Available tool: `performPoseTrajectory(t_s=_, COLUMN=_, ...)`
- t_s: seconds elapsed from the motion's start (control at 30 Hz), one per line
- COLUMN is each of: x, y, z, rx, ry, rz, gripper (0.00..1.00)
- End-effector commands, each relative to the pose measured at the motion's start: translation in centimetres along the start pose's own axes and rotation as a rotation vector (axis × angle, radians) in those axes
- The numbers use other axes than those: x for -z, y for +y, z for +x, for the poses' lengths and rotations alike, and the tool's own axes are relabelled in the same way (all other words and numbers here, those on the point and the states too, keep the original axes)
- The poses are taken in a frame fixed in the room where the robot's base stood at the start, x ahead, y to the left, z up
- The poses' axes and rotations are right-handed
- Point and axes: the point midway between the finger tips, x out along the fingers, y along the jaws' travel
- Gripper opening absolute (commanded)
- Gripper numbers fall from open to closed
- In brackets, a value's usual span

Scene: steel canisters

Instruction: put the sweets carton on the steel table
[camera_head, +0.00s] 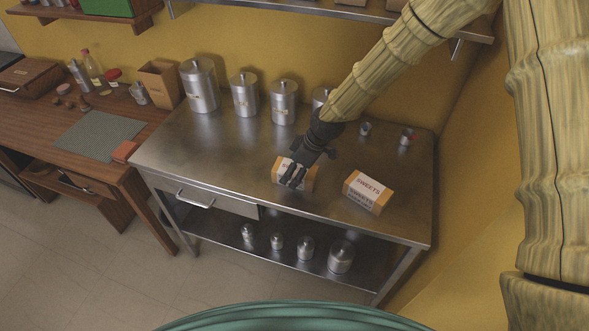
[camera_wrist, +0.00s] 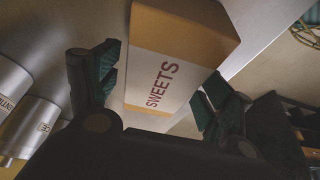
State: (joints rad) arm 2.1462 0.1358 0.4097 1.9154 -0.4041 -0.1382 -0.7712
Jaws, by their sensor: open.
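One sweets carton (camera_head: 309,178), orange and white, sits on the steel table (camera_head: 225,160) near its front edge, partly hidden by my gripper (camera_head: 293,180). A second sweets carton (camera_head: 369,191) with the same look stands to its right, near the front right of the table. My gripper is open over the left carton. In the wrist view, that carton (camera_wrist: 178,45) shows its red "SWEETS" lettering between the spread fingers, with a gap visible on the left side. Whether the right finger touches it I cannot tell.
Several steel canisters (camera_head: 199,85) line the back of the table, and small ones (camera_head: 405,137) stand at back right. More canisters (camera_head: 341,257) are on the lower shelf. A wooden counter (camera_head: 60,125) adjoins on the left. The table's left front is clear.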

Motion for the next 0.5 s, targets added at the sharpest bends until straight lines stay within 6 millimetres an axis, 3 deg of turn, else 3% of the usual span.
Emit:
performPoseTrajectory(t_s=0.27, x=0.2, y=0.0, z=-0.8, rx=0.0, ry=0.0, rz=0.0, gripper=0.8)
performPoseTrajectory(t_s=0.5, x=0.3, y=0.0, z=-3.6, rx=-0.001, ry=0.001, rz=0.001, gripper=0.8)
